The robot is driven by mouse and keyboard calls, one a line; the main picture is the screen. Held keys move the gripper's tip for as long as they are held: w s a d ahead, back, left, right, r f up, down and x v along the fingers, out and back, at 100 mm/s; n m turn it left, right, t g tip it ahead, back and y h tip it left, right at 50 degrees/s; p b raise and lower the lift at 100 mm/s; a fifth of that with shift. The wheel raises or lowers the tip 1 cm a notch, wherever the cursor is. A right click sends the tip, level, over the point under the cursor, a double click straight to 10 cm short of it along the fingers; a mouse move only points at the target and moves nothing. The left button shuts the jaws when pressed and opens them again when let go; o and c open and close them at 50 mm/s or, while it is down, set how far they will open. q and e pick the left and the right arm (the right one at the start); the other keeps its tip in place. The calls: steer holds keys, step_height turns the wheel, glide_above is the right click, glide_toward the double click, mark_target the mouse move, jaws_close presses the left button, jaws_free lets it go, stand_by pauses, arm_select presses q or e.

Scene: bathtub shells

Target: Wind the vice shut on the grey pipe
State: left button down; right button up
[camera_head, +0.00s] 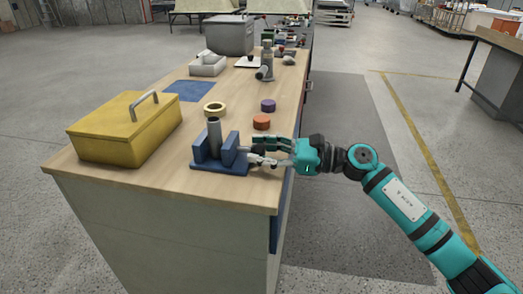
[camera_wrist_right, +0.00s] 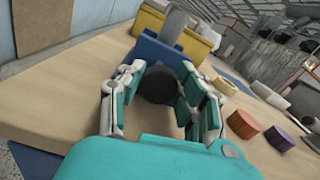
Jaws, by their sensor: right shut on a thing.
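The blue vice (camera_head: 230,149) stands near the front right corner of the workbench. The grey pipe (camera_head: 214,133) stands upright between its two jaws; I cannot tell whether both jaws touch it. My right gripper (camera_head: 262,153) is at the right side of the vice, coming in from the right. In the right wrist view, its fingers (camera_wrist_right: 160,95) are shut around a dark round knob (camera_wrist_right: 156,86) on the near side of the vice (camera_wrist_right: 152,50). The grey pipe (camera_wrist_right: 174,24) rises behind that jaw. My left gripper is not in view.
A yellow toolbox (camera_head: 125,130) stands left of the vice. A tape roll (camera_head: 214,108), an orange disc (camera_head: 261,122) and a purple disc (camera_head: 268,105) lie behind it. A grey bin (camera_head: 230,36) and other items stand farther back. The floor right of the bench (camera_head: 185,177) is clear.

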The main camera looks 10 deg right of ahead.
steer(key=shift+c, duration=1)
steer(key=shift+m, duration=0.8)
steer(key=o, duration=1.2)
steer(key=shift+d, duration=0.1)
steer(key=v, duration=1.2)
steer(key=shift+c, duration=0.3)
